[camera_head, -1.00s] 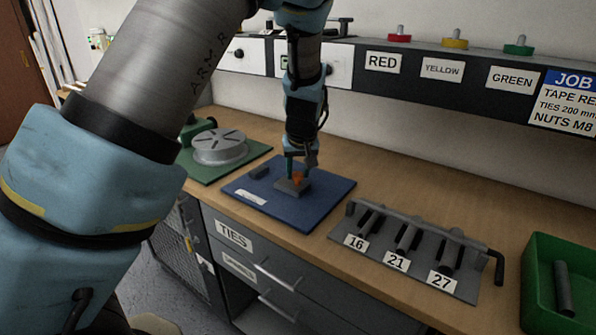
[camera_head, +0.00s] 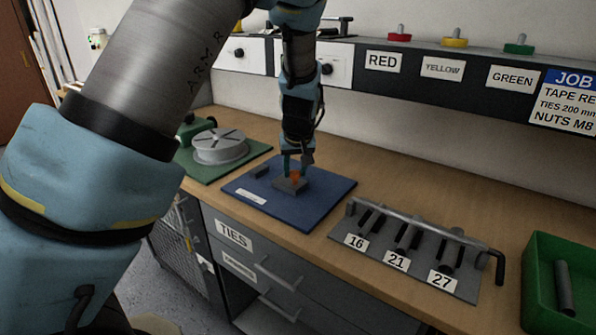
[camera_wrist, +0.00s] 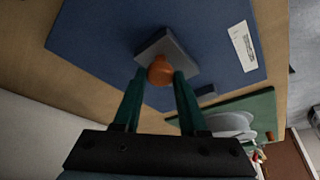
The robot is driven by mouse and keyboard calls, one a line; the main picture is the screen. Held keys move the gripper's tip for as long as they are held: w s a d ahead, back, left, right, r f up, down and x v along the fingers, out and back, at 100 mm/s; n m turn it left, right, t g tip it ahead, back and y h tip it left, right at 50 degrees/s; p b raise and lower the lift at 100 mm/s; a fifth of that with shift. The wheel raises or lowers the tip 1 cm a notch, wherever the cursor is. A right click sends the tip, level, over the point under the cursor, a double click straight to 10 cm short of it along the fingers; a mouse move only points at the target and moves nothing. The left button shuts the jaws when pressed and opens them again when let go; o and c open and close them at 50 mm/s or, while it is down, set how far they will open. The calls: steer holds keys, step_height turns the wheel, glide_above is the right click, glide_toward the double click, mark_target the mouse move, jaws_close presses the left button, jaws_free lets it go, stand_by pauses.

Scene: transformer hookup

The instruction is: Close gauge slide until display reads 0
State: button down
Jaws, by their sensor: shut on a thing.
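On the blue mat (camera_head: 325,188), a grey block (camera_head: 287,186) with an orange knob (camera_head: 295,175) stands near a smaller dark block (camera_head: 260,171). These look like the parts of the gauge, with a clear gap between the two blocks. In the wrist view my gripper (camera_wrist: 160,76) has its green fingers shut on the orange knob, with the grey block (camera_wrist: 178,48) beyond it. The small dark block (camera_wrist: 206,90) lies to the right of the fingers there. A white label (camera_wrist: 243,45) lies on the mat; its marks are too small to read, and I see no legible display.
A grey reel (camera_head: 220,148) on a green mat stands left of the blue mat. A rack (camera_head: 400,262) with posts marked 16, 21 and 27 stands to the right, then a green bin (camera_head: 545,250). Labelled control panels run along the wall behind.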

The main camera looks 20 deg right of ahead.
steer(key=w+a, duration=0.2)
steer(key=w, duration=0.1)
steer(key=w+a+b, duration=0.1)
steer(key=w, duration=0.1)
steer(key=shift+w, duration=0.25)
steer(key=shift+c, duration=2.2)
jaws_free()
steer(key=shift+r, duration=0.1)
steer(key=b+v, duration=0.1)
steer(key=v, duration=0.9)
steer(key=shift+s+r+b, duration=0.15)
steer(key=shift+r+b, duration=0.15)
steer(key=shift+b, duration=0.05)
steer(key=shift+a, duration=0.15)
